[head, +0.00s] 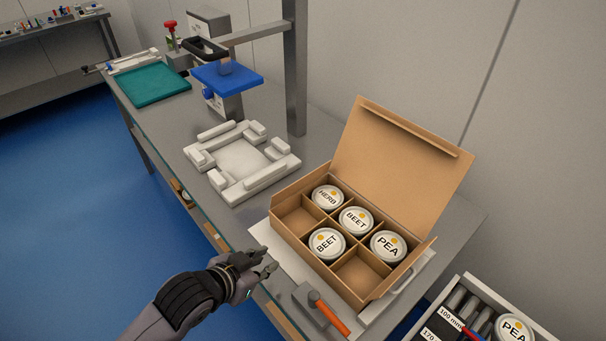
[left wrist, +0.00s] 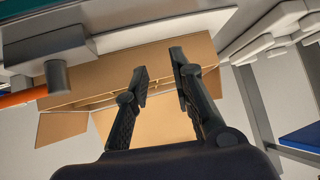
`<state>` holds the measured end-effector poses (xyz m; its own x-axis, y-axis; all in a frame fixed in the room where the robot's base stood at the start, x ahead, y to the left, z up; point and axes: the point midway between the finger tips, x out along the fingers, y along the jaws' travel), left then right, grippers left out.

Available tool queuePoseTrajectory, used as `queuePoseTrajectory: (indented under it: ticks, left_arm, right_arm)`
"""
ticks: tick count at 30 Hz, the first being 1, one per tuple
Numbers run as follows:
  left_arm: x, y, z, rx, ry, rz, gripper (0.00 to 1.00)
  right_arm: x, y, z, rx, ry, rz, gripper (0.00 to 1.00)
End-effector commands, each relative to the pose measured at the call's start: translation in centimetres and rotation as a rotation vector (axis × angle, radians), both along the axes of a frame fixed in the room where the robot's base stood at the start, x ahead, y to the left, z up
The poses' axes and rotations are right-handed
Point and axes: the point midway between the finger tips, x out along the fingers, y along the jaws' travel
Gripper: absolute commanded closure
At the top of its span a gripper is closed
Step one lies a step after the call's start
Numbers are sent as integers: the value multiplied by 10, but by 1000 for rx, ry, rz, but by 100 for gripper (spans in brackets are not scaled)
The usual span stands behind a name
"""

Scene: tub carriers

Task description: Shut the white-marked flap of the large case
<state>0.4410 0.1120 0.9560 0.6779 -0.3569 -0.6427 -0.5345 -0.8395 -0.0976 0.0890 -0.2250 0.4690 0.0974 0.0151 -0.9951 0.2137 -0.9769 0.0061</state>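The large case is a brown cardboard box (head: 306,262) on the bench, with a tall lid flap (head: 395,165) standing open at its back. I cannot make out a white mark on any flap. Several lidded tubs stand in its compartments, among them a HERB tub (head: 328,197) and a PEA tub (head: 388,246); the front-left and front-right compartments look empty. My left gripper (head: 266,264) is open and empty, left of the case's front and apart from it. In the left wrist view the case (left wrist: 90,85) shows beyond the parted fingers (left wrist: 160,68). My right gripper is out of view.
A white block fixture (head: 240,160), a blue press (head: 228,77) and a teal mat (head: 152,86) stand farther back. A tray (head: 462,290) with a tub and tools is at lower right.

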Motion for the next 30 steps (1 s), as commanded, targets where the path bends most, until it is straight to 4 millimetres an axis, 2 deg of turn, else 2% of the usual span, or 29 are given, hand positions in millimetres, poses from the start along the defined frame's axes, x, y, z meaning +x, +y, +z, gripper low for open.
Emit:
queuePoseTrajectory:
  ticks: [4,8,12,17,23,30]
  left_arm:
    - [30,-10,25,-14,-112,-104,78]
    - [55,-10,48,-32,-201,-188,78]
    - [79,6,72,-49,-272,-247,78]
    - [96,26,92,-71,-316,-267,78]
    - [106,29,97,-84,-329,-267,78]
    - [134,5,84,-87,-328,-267,78]
  right_arm:
    - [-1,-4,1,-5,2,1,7]
    - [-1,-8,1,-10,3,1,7]
    - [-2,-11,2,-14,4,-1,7]
    - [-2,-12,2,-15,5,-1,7]
    - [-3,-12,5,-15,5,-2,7]
    - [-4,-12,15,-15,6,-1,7]
